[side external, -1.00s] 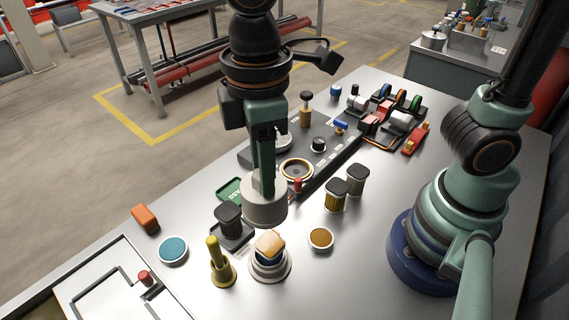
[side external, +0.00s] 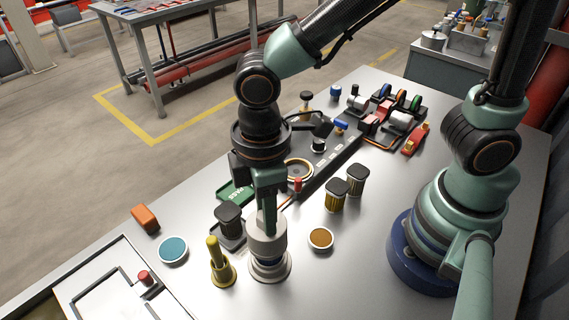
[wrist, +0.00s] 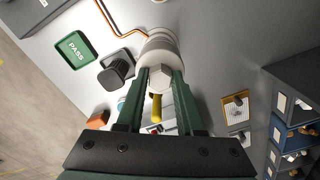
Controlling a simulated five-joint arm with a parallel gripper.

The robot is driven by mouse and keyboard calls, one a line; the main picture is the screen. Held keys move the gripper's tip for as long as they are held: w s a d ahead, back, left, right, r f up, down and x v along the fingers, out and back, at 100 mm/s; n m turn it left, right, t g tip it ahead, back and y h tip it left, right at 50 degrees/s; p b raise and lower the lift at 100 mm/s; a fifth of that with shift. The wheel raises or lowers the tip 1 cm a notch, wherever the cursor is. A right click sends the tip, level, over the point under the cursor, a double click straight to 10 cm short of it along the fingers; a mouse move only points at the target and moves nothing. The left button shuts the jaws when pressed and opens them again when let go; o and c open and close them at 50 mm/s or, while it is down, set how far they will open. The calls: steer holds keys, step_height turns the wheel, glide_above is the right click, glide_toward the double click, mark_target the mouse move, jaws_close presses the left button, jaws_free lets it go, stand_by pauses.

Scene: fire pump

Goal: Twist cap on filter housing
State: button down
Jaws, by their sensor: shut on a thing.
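My gripper (side external: 268,213) points straight down and is shut on the pale metal cap (side external: 266,233). The cap sits upright on or just over the filter housing (side external: 270,268), a round metal base on the bench. The two look lined up. A little dark blue shows between them, and I cannot tell whether they touch. The tan filter top is hidden under the cap. In the wrist view, the green fingers (wrist: 160,80) close on the cap's hex head, with the cap body (wrist: 160,48) beyond it.
An amber dish (side external: 321,239) lies to the right. Two more jars (side external: 337,194) stand further back. The bench front right is clear.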

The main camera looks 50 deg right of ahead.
steer(key=shift+f, duration=1.6)
steer(key=shift+f, duration=0.6)
stand_by(1.5)
steer(key=m, duration=0.5)
stand_by(0.5)
steer(key=m, duration=0.5)
steer(key=m, duration=0.5)
stand_by(0.5)
